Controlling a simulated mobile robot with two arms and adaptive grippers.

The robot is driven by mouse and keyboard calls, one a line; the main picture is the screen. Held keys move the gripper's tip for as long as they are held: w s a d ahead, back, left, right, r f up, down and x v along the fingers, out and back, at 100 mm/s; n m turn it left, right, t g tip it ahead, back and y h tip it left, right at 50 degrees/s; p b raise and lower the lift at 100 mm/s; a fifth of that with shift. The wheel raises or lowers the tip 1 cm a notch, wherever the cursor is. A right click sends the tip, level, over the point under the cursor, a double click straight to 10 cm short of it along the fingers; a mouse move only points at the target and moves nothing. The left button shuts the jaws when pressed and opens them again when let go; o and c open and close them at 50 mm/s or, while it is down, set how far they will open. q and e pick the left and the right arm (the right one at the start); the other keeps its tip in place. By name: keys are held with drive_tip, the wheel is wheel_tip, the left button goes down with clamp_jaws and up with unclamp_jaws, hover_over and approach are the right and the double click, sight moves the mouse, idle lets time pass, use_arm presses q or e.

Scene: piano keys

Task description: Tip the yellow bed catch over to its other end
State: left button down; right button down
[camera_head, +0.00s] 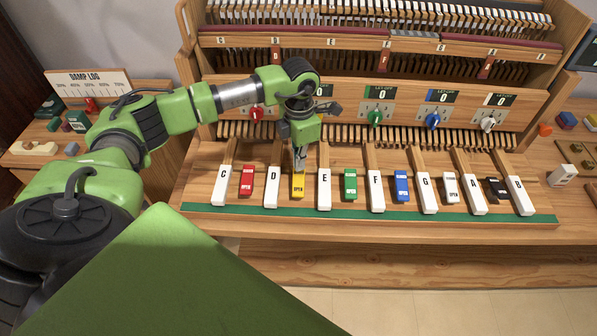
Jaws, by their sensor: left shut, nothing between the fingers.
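The yellow bed catch (298,187) is a small block lying in the key bed between the white keys D and E. Its near face shows the word OPEN. My left gripper (300,165) points down at the far end of the yellow catch with its fingers shut. The fingertips overlap the catch's far end in this view, and I cannot tell whether they touch it. The far part of the catch is partly hidden by the fingers. My right gripper is not in view.
Red (247,181), green (350,185), blue (401,186), white (451,187) and black (497,190) catches sit between the lettered keys. A green strip (400,216) runs along the front edge. Coloured knobs (375,117) stand out from the panel behind.

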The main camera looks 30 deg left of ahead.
use_arm(q)
drive_tip(key=shift+f+b, duration=0.95)
drive_tip(key=shift+f, duration=0.3)
idle(0.3)
drive_tip(key=shift+r+p, duration=2.15)
drive_tip(key=shift+r, duration=1.45)
